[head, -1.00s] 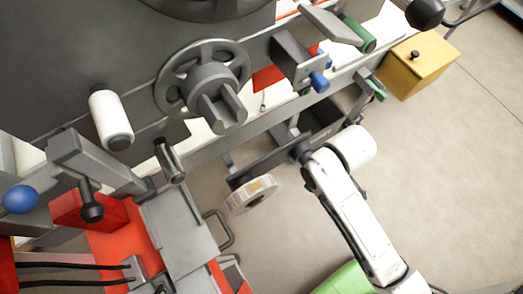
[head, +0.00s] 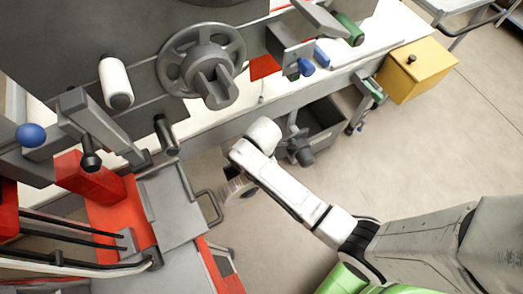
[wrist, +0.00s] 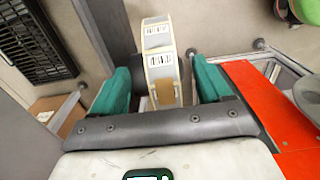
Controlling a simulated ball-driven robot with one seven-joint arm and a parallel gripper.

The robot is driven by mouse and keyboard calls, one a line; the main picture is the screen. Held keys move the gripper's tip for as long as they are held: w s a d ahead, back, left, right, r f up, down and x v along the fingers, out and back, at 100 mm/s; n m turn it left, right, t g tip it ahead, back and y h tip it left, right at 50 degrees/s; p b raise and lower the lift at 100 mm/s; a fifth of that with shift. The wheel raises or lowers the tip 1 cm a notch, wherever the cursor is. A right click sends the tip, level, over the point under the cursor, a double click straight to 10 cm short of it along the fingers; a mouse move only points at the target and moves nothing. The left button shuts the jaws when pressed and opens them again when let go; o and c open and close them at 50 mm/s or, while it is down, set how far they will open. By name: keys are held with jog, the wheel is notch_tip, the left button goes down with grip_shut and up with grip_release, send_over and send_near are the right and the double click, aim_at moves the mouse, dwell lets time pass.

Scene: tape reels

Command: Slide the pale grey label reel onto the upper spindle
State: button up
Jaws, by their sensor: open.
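The pale grey label reel (head: 236,188) shows in the head view below the machine front, partly hidden by my arm. In the wrist view the reel (wrist: 162,68) stands edge-on between the two green fingers of my gripper (wrist: 163,84), printed labels showing on its rim. The fingers are open, with a visible gap on each side of the reel. In the head view my gripper is mostly hidden behind my wrist. A spindle with a slotted grey hub (head: 216,88) and spoked flange, apparently the upper one, is bare on the machine, above and left of my wrist.
A white roller (head: 115,82) and a metal roller (head: 166,135) stick out from the machine near the spindle. A dark knob-like part (head: 300,151) projects beside my wrist. A looped handle (head: 212,207) is left of the reel. A yellow box (head: 418,70) stands at upper right. Floor is open at right.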

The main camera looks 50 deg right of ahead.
notch_tip(320, 180, down, 8)
jog(key=shift+f+b, duration=0.1)
jog(key=shift+b, duration=0.6)
grip_shut()
dwell(0.4)
